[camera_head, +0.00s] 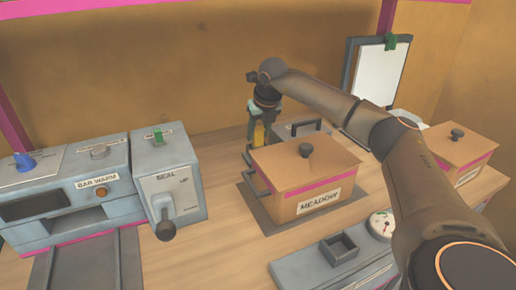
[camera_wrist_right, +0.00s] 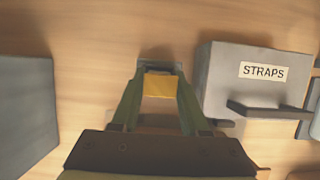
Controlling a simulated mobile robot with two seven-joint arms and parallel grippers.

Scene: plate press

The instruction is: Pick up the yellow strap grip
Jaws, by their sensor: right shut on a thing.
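My right gripper (camera_head: 263,112) reaches down behind the left rear of the box labelled MEADOW. It is shut on the yellow strap grip (camera_head: 259,133), a small yellow block. In the right wrist view the yellow strap grip (camera_wrist_right: 160,86) sits between the two green fingers of my right gripper (camera_wrist_right: 160,72), close to the tips. Wooden surface shows around it. I cannot tell whether the grip is lifted clear of the surface. My left gripper is not in view.
A grey box labelled STRAPS (camera_wrist_right: 222,70) stands just right of the fingers in the wrist view. The MEADOW box (camera_head: 278,182) stands in front of my right gripper. A second wooden box (camera_head: 450,150) stands right.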

